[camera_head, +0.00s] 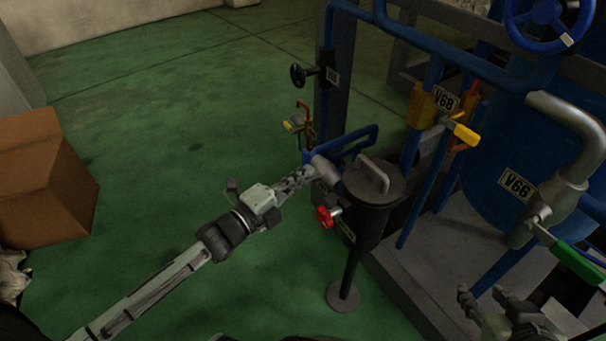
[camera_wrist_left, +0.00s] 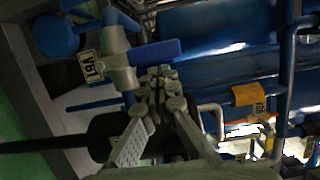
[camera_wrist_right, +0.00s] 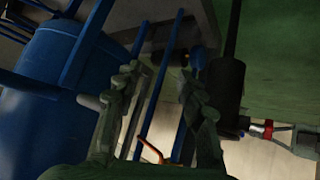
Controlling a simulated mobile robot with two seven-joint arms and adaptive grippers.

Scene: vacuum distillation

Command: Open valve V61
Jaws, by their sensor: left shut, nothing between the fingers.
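Valve V61 shows in the left wrist view with its label plate (camera_wrist_left: 91,67), grey body (camera_wrist_left: 115,58) and blue lever handle (camera_wrist_left: 156,52). In the head view its grey body (camera_head: 325,170) sits on the near left side of the dark filter pot, partly behind my gripper. My left gripper (camera_head: 306,173) is shut and empty. Its fingertips, also in the left wrist view (camera_wrist_left: 158,80), are right beside the blue handle; I cannot tell whether they touch it. My right gripper (camera_head: 482,294) is open and empty at the lower right, away from V61; its spread fingers show in the right wrist view (camera_wrist_right: 158,85).
The dark lidded pot (camera_head: 371,208) stands on a round foot. A red handwheel (camera_head: 325,216) is just below my left gripper. Valves V68 (camera_head: 445,99) and V66 (camera_head: 517,184) are to the right near the blue tank. A cardboard box (camera_head: 45,180) is left; green floor between is clear.

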